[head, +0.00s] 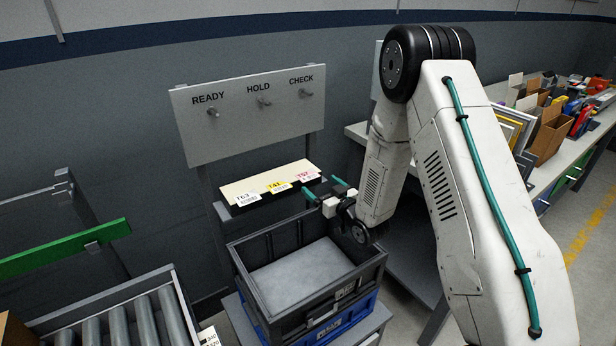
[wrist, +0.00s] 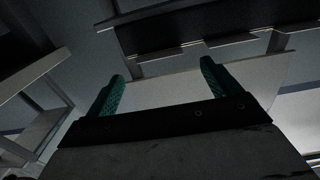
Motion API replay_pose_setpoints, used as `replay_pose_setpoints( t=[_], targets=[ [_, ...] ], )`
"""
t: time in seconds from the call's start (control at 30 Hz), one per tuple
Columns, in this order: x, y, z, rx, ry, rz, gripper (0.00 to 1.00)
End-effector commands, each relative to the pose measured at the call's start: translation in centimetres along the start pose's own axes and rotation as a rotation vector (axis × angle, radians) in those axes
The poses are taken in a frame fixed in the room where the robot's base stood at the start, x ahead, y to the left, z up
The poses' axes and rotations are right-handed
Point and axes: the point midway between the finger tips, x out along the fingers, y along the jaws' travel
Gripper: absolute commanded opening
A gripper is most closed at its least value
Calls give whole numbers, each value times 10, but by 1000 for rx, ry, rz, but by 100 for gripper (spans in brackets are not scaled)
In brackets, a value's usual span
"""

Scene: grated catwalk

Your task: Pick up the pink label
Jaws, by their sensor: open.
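The pink label (head: 307,174) marked T57 is the rightmost of a row of labels on a cream ledge (head: 240,187) under the hook board. A yellow label (head: 278,186) marked T41 and a white label (head: 246,198) marked T63 sit to its left. My gripper (head: 325,188) is open and empty, close to the right end of the ledge and near the pink label. Its two teal fingers stand apart in the wrist view (wrist: 162,84). That view is dark, and I cannot make out the pink label there.
A grey board (head: 250,115) with READY, HOLD and CHECK pegs stands behind the ledge. An open dark crate (head: 248,282) sits below my gripper. Rollers (head: 117,322) and a green rail (head: 60,250) are at left. A cluttered bench (head: 510,185) is at right.

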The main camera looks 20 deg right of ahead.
Motion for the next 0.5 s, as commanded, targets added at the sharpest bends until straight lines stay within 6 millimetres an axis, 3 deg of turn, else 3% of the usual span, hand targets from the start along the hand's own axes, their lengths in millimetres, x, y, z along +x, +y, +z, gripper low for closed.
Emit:
replay_pose_setpoints(
  t=[0.23, 0.5],
  targets=[
    [37, -1, 4, 0, 1, -1, 89],
    [47, 0, 4, 0, -1, 0, 89]
  ],
)
